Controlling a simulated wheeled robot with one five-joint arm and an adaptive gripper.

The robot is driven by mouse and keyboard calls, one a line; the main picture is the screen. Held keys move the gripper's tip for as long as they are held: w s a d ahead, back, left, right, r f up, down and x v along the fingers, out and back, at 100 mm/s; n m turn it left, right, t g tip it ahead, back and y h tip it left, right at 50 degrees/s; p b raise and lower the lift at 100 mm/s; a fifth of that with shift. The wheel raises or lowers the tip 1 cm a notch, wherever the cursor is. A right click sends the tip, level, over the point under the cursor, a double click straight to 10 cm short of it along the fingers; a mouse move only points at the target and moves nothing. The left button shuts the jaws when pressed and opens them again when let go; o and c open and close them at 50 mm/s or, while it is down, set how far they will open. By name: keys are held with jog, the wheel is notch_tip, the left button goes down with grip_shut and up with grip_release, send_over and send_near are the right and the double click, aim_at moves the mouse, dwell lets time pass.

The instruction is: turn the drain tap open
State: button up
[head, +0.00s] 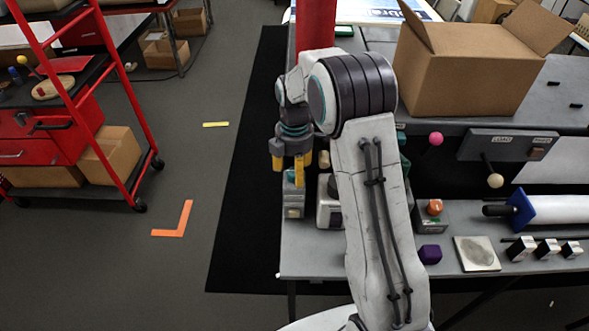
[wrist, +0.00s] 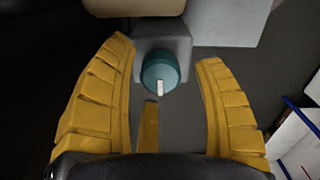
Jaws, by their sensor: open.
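The drain tap shows in the wrist view as a round teal knob (wrist: 160,70) with a white pointer mark, on a grey block (wrist: 176,38). The mark points toward the bottom of that picture. My gripper (wrist: 166,56) has its yellow fingers spread, one on each side of the knob, with visible gaps. In the head view my gripper (head: 288,174) points down over the small grey block (head: 294,200) at the bench's left edge. The fingers partly hide the knob there. I cannot tell the exact height between fingertips and knob.
Right of the tap block stands a pale box-shaped device (head: 328,212), partly behind my arm. Open floor lies to the left.

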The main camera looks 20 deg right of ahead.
jog(key=shift+f, duration=0.45)
jog(key=c, duration=1.2)
